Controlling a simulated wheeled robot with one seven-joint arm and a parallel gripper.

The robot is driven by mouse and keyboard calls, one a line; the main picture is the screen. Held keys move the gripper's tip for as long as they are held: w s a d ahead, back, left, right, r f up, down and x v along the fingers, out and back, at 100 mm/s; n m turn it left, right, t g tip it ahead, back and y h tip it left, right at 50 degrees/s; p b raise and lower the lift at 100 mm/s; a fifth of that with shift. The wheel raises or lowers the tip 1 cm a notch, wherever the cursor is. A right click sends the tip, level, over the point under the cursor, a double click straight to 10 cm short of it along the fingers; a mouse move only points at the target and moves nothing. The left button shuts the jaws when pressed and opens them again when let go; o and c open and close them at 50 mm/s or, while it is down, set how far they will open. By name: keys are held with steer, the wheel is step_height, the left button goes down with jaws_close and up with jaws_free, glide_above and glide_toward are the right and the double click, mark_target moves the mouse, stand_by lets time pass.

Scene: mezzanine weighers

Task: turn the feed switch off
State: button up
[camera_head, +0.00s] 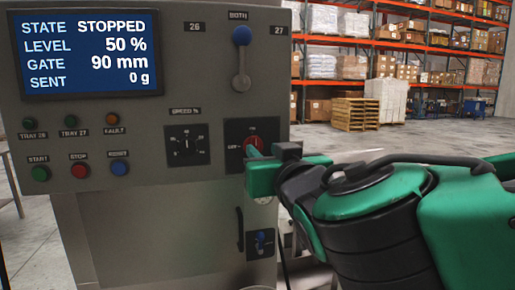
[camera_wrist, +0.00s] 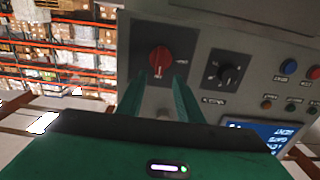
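A red rotary switch (camera_head: 253,142) sits on a black square plate at the right of the grey control panel; its small labels are too blurred to read surely. It also shows in the wrist view (camera_wrist: 159,60), just ahead of my fingertips. My green gripper (camera_head: 258,155) reaches it from the right and hides its lower part in the head view. In the wrist view my gripper (camera_wrist: 165,82) has its two fingers apart with a gap between them, nothing clearly held. I cannot tell whether a finger touches the knob. The display (camera_head: 85,54) reads STOPPED, level 50 %, gate 90 mm, sent 0 g.
A black speed dial (camera_head: 186,145) is left of the red switch. Start, stop and reset buttons (camera_head: 79,171) lie further left. Shelves and pallets stand far behind.

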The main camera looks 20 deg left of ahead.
mark_target(256, 143)
steer(key=shift+x, duration=3.05)
steer(key=shift+d, duration=0.1)
